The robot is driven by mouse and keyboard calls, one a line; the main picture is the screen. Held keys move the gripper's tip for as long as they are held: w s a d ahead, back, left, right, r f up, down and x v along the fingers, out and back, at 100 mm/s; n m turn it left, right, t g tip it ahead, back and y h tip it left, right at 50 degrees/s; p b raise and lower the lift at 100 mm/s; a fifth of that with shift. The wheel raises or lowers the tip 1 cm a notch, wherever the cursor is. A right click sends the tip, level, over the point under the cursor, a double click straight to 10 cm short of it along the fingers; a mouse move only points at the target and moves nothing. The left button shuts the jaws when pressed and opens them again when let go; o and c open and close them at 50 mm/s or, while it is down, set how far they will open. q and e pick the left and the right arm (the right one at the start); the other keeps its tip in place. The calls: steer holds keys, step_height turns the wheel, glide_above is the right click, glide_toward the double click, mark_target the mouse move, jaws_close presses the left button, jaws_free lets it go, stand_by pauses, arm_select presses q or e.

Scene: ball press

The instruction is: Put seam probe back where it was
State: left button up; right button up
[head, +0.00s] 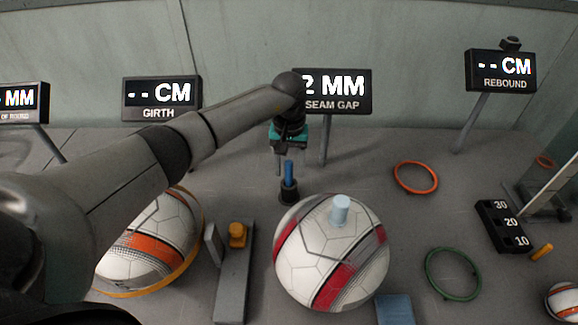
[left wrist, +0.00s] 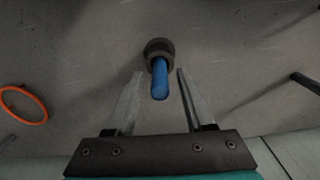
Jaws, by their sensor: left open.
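The seam probe, a blue stick (head: 288,171), stands upright in a small dark round holder (head: 288,196) on the grey table, behind the red and white ball. In the left wrist view the blue probe (left wrist: 160,80) rises from its dark holder (left wrist: 158,47) between my fingers. My left gripper (head: 287,160) is open above the probe, its fingers apart on either side. It also shows open in the left wrist view (left wrist: 159,74), with gaps beside the probe. My right gripper is not in view.
A ball with red bands (head: 304,255) sits in front, with a pale blue cylinder (head: 341,210) on top. The seam gap display (head: 345,92) stands behind the probe. An orange ring (head: 415,161) and a green ring (head: 432,284) lie to the right.

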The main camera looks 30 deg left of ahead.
arm_select(q)
step_height(320, 180, up, 10)
steer(key=shift+r+p, duration=0.25)
steer(key=shift+p, duration=0.5)
steer(key=shift+r, duration=0.7)
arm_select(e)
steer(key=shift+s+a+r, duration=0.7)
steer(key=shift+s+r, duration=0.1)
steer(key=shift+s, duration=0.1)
